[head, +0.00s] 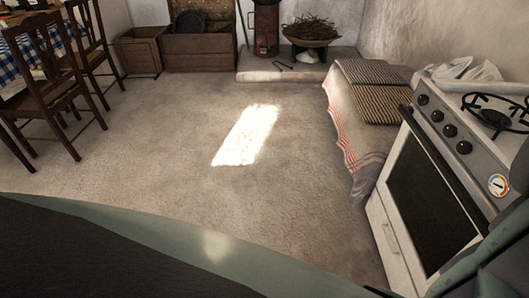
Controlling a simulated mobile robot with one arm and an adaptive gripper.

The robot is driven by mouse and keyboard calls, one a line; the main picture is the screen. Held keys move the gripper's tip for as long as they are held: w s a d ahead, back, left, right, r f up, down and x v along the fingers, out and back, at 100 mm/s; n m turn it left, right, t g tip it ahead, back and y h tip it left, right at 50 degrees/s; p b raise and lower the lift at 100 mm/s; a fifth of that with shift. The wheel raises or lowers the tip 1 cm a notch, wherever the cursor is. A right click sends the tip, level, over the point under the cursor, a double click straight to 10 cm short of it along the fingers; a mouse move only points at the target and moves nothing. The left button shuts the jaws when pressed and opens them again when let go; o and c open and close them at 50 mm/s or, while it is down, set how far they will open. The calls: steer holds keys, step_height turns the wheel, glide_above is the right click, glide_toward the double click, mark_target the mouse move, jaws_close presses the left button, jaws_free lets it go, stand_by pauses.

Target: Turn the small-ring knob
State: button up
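A white stove (400,215) stands at the right edge of the head view. I cannot tell which knob belongs to the small ring, as the knob markings are too small to read. My gripper is not in view.
A cloth-draped bench (350,135) with striped cushions adjoins the stove's far side. A chair (50,85) and a table with a blue checked cloth (62,42) stand at left. Wooden crates (200,50) and a hearth are at the back. The middle floor is clear.

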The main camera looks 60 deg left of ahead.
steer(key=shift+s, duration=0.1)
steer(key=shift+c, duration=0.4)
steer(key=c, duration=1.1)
